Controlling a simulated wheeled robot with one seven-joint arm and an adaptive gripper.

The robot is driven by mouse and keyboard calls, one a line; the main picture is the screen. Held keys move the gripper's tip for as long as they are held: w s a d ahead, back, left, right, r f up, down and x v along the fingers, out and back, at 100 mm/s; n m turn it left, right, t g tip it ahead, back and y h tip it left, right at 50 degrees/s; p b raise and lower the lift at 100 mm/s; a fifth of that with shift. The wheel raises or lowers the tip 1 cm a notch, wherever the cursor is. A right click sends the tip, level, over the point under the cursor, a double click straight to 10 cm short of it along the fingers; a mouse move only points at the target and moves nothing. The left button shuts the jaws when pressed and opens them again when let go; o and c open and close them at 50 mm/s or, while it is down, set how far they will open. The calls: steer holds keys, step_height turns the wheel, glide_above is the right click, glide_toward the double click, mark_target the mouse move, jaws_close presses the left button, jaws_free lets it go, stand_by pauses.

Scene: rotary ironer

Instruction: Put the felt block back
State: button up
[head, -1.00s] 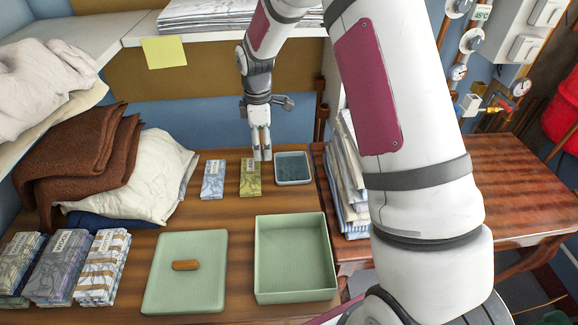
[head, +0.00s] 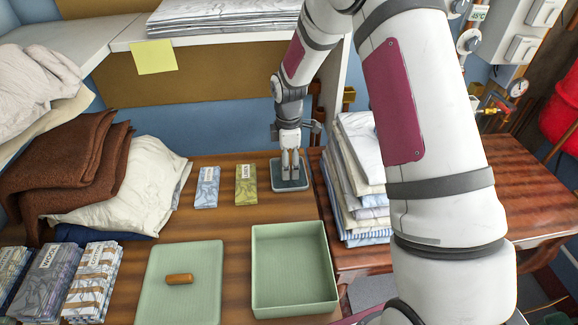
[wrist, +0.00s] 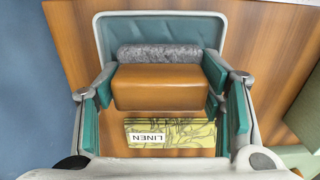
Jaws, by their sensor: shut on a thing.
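The felt block (wrist: 160,86) has a tan-brown body with a grey fuzzy strip along one side, seen in the wrist view. My gripper (head: 291,178) is shut on it, with a teal-padded finger on each side of the block. In the head view the gripper points down at the small grey-blue tray (head: 277,185), and the fingers hide the block. The tray's rim also shows behind the block in the wrist view (wrist: 160,18). I cannot tell whether the block touches the tray floor.
An olive LINEN packet (head: 246,186) and a blue packet (head: 206,188) lie left of the tray. A stack of folded cloths (head: 357,180) stands close on the right. An open green box (head: 294,310) and a green lid (head: 180,305) with a brown handle lie in front.

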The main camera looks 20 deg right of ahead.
steer(key=shift+f, duration=0.9)
steer(key=shift+f, duration=0.2)
steer(key=o, duration=1)
